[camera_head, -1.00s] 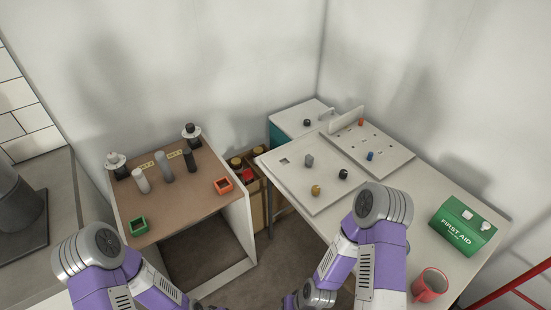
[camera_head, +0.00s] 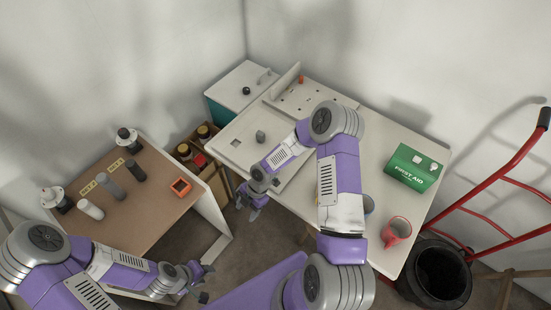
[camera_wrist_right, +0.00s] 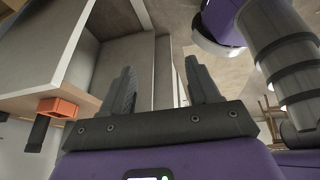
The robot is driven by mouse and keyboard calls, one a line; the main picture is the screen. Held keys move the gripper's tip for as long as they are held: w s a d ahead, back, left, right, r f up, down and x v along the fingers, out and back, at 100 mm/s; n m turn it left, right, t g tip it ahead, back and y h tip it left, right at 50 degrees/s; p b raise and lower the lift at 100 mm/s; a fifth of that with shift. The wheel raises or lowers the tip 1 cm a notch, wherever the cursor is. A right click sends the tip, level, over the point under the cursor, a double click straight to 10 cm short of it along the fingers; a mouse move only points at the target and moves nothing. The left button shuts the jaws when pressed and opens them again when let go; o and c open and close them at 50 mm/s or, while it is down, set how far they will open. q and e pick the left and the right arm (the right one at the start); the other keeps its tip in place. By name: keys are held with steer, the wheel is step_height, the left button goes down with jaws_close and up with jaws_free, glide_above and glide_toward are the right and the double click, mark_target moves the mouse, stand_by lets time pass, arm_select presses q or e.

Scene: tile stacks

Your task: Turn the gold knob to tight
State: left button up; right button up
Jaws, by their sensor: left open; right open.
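The gold knob is hidden in the head view now, behind my right forearm. The white panel (camera_head: 236,143) it sits on shows in part, with a grey knob (camera_head: 261,136) standing on it. My right gripper (camera_head: 247,205) is open and empty, off the panel's left front edge and over the gap between the tables. In the right wrist view its two fingers (camera_wrist_right: 160,72) are spread with nothing between them; no knob shows there. My left gripper (camera_head: 207,283) is open and empty by the front right of the brown table.
A red hand truck (camera_head: 500,180) is at right. Jars (camera_head: 184,150) sit between the tables.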

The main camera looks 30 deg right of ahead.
steer(key=w+d+r+n+h+p, duration=0.1)
steer(key=w+d+r+n+p, duration=0.1)
steer(key=d+n, duration=0.3)
steer(key=w+d+r+n+h+p, duration=0.1)
steer(key=w+d+r+n+h, duration=0.1)
steer(key=w+d+r+n, duration=0.2)
steer(key=w+d+r+n+h+p, duration=0.1)
steer(key=w+d+r+n+p, duration=0.1)
steer(key=d+n, duration=0.4)
steer(key=shift+w+d+r+n+h+p, duration=0.35)
steer(key=shift+w+d+r, duration=0.3)
steer(key=shift+d+r, duration=0.3)
steer(key=shift+w+d, duration=0.1)
steer(key=shift+d, duration=0.05)
steer(key=shift+n, duration=0.25)
step_height(320, 180, down, 7)
steer(key=shift+f, duration=0.2)
steer(key=c, duration=1.1)
steer(key=shift+o, duration=0.2)
steer(key=shift+b, duration=0.35)
